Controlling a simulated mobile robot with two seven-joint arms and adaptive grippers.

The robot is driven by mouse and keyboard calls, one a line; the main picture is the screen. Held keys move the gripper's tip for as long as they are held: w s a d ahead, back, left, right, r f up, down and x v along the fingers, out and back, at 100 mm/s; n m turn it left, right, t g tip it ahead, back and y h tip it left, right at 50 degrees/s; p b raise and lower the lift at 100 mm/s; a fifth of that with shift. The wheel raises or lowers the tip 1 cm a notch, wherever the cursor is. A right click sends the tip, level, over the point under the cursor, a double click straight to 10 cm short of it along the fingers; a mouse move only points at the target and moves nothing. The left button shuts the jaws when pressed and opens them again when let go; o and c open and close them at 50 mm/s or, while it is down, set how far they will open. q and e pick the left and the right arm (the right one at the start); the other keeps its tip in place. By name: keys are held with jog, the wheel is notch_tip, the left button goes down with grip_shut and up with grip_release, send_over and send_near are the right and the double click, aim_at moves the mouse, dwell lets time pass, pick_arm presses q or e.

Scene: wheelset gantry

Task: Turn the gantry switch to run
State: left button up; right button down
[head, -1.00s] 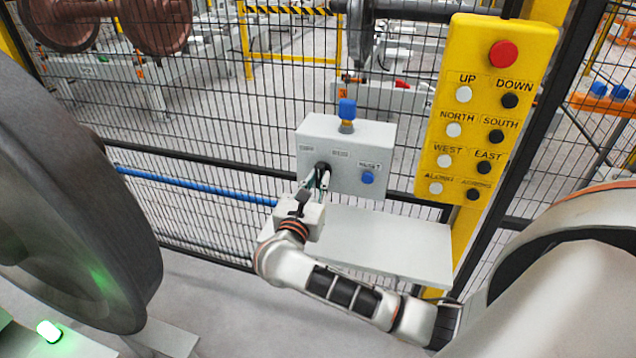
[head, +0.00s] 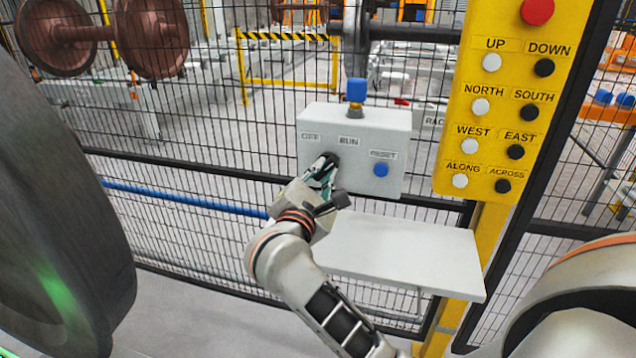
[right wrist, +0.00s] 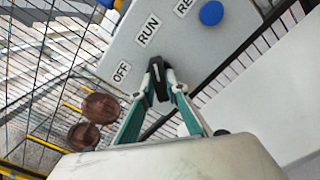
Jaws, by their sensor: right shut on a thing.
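The grey switch box (head: 385,125) hangs on the mesh fence, with OFF and RUN labels above a black switch knob (head: 330,158). My right gripper (head: 326,168) is at the knob from below, its fingers shut on it. In the right wrist view the knob (right wrist: 158,80) sits between the two fingertips (right wrist: 160,88), below the OFF and RUN labels, and a light line shows on its face. The fingers partly hide the knob, and I cannot tell exactly which label it points at. My left gripper is not in view.
A blue RESET button (head: 381,170) is right of the knob, and a blue lamp (head: 357,92) tops the box. A white shelf (head: 410,255) juts out below. A yellow button panel (head: 500,110) stands at right. A large dark wheel (head: 60,220) is at left.

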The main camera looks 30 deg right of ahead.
jog(key=shift+f+m+b, duration=0.3)
jog(key=shift+b, duration=0.05)
jog(key=shift+r, duration=0.1)
jog(key=shift+r+m, duration=0.15)
jog(key=shift+m, duration=0.15)
jog(key=c, duration=2)
grip_release()
jog(key=v, duration=0.7)
jog(key=shift+s+a, duration=0.15)
jog(key=shift+a, duration=0.05)
